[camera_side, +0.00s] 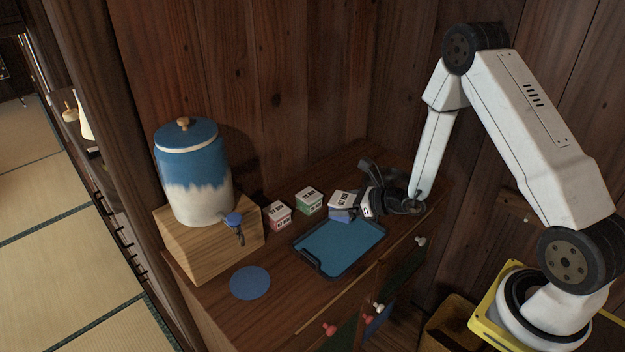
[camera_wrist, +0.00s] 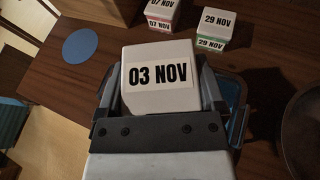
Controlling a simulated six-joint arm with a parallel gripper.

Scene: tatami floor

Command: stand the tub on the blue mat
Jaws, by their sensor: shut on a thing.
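My gripper (camera_side: 366,192) is shut on a tub (camera_side: 342,200) with a white lid and a bluish lower part. In the wrist view the held tub (camera_wrist: 158,76) sits between the two fingers (camera_wrist: 161,92), its label reading 03 NOV. Its underside is hidden, so I cannot tell whether it touches the counter. The blue mat (camera_side: 250,283) is a flat, bare disc at the front left of the counter, well left of my gripper; it also shows in the wrist view (camera_wrist: 91,47).
A red tub (camera_side: 278,215) and a green tub (camera_side: 309,201) stand left of the held one. A blue tray (camera_side: 340,247) lies in front. A large dispenser (camera_side: 195,175) stands on a wooden block (camera_side: 202,250) behind the mat, its tap (camera_side: 235,222) jutting out.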

